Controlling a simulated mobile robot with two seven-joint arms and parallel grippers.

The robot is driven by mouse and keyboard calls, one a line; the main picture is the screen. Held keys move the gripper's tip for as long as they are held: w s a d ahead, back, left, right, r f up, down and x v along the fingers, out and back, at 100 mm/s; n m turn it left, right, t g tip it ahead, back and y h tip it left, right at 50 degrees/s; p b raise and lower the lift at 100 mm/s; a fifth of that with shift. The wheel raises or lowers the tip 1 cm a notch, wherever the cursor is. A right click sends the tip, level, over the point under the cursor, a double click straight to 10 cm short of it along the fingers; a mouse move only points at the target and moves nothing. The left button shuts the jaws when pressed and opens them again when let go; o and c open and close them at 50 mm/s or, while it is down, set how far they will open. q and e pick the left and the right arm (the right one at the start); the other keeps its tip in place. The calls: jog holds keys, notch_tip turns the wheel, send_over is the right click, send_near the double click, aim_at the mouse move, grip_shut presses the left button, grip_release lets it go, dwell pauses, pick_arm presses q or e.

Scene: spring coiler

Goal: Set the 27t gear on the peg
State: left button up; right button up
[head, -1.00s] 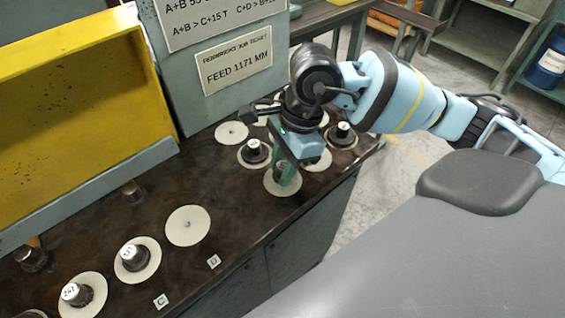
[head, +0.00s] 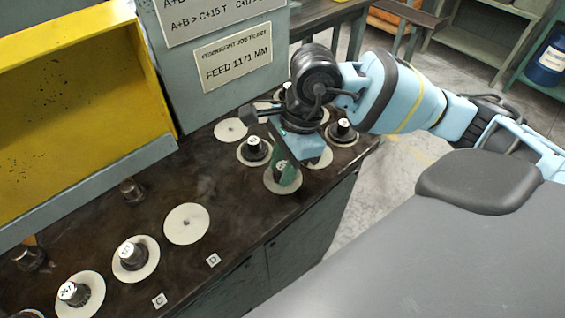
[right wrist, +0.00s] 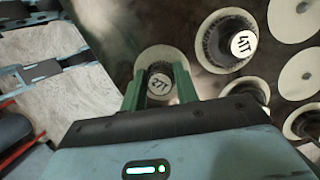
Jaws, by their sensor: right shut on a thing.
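My right gripper (head: 286,176) reaches down over a white disc (head: 270,187) near the front edge of the bench. In the right wrist view its green fingers are shut on the gear marked 27T (right wrist: 159,84), one finger on each side. The gear stands upright over the disc; in the head view the fingers mostly hide it. I cannot tell whether it touches the disc. A bare white disc with a small dark peg (head: 187,222) at its centre lies behind the D label (head: 213,260). My left gripper is not in view.
Gears on white discs stand left of the bare one, marked 247 (head: 72,292) and another (head: 131,255). The 41T gear (right wrist: 240,43) stands close to my right gripper. A dark post (head: 132,191) and a yellow bin (head: 75,110) are behind. The bench between is clear.

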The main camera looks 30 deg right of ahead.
jog(key=o, duration=1.2)
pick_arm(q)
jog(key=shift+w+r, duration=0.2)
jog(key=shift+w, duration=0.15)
pick_arm(e)
jog(key=v, duration=0.7)
jog(key=shift+r, duration=0.4)
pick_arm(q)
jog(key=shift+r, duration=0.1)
pick_arm(e)
jog(key=shift+d+r, duration=0.1)
pick_arm(q)
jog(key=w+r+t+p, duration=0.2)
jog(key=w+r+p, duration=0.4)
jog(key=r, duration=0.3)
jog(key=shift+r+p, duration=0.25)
jog(key=shift+p, duration=0.6)
pick_arm(e)
notch_tip(320, 180, up, 13)
